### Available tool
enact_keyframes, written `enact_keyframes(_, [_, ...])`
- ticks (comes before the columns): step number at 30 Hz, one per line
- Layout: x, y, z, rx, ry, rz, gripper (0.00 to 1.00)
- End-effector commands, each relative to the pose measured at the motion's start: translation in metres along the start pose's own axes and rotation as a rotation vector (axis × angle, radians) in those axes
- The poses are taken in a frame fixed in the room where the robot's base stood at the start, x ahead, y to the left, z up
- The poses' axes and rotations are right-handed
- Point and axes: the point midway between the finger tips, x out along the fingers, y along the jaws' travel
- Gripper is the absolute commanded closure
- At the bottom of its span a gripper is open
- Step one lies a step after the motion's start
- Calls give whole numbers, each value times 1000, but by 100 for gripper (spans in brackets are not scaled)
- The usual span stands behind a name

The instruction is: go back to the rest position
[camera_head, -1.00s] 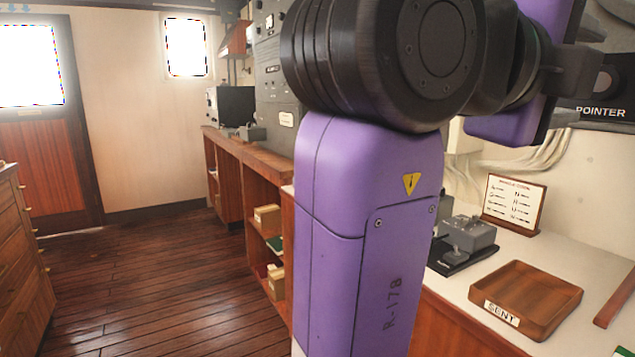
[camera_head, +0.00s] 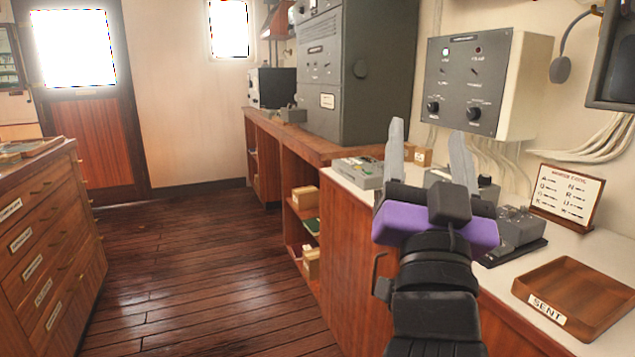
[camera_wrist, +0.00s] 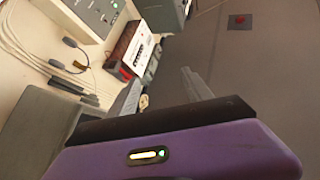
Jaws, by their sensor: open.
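My gripper (camera_head: 428,160) is raised at the edge of the white-topped desk in the head view. Its two grey fingers point up and stand apart, with nothing between them. Its fingers also show in the wrist view (camera_wrist: 160,92), above the purple wrist housing. My gripper hides part of the desk and some of the devices behind it.
A wooden tray marked SENT (camera_head: 575,300) lies on the desk at the right. A dark key device (camera_head: 515,232) and a code card (camera_head: 566,194) stand behind it. A grey wall box (camera_head: 480,85) hangs above. The plank floor (camera_head: 200,270) at the left is clear.

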Motion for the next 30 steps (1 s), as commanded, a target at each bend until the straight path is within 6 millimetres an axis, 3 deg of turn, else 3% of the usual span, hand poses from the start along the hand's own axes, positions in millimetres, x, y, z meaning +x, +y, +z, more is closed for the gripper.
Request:
enact_keyframes(1, [-18, 1, 21, -35, -27, -40, 41])
enact_keyframes(3, [-41, 1, 41, -73, -52, -92, 41])
enact_keyframes(12, [-149, 21, 106, -169, -157, -253, 41])
enact_keyframes(21, [-260, 60, 133, -193, -279, -310, 41])
enact_keyframes(30, [-366, 106, 131, -179, -446, -277, 41])
